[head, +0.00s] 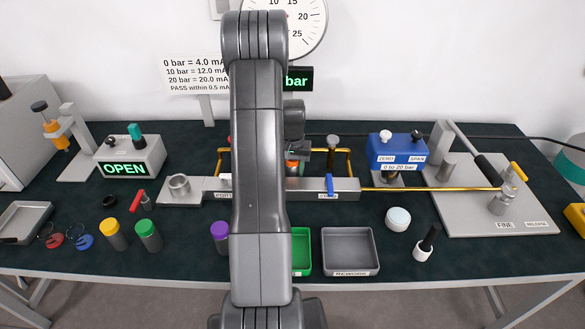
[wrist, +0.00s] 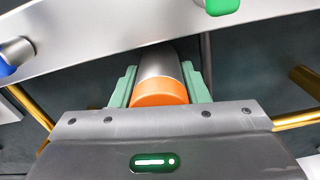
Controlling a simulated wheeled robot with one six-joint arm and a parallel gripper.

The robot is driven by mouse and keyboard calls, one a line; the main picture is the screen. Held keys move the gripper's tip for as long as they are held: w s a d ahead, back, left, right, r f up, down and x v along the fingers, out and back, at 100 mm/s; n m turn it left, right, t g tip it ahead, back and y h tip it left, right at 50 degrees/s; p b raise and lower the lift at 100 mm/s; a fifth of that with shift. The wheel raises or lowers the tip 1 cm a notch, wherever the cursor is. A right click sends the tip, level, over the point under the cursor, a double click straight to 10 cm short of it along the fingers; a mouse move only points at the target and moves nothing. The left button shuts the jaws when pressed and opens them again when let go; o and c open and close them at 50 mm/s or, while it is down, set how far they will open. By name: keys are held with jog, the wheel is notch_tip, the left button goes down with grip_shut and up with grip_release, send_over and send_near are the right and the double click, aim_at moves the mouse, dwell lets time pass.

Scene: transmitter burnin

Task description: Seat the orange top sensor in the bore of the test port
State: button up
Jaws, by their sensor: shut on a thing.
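The orange top sensor (wrist: 159,93) shows in the wrist view with a silver body, held between the pale green fingers of my gripper (wrist: 160,76). In the head view my gripper (head: 301,152) is partly hidden behind my arm, with only a bit of the orange sensor (head: 292,164) showing. It is behind the grey manifold bar, right of the test port (head: 179,184). The port is an upright grey cup with an open top at the bar's left end. The sensor is apart from the port. Part of the bar is hidden by my arm.
The manifold bar (head: 340,190) has a blue lever (head: 330,186) and yellow pipes. A blue ZERO/SPAN box (head: 397,151) stands behind right. Yellow (head: 110,229), green (head: 147,229) and purple (head: 220,232) topped cylinders stand in front, near a grey REWORK tray (head: 350,252).

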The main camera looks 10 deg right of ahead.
jog(key=o, duration=1.3)
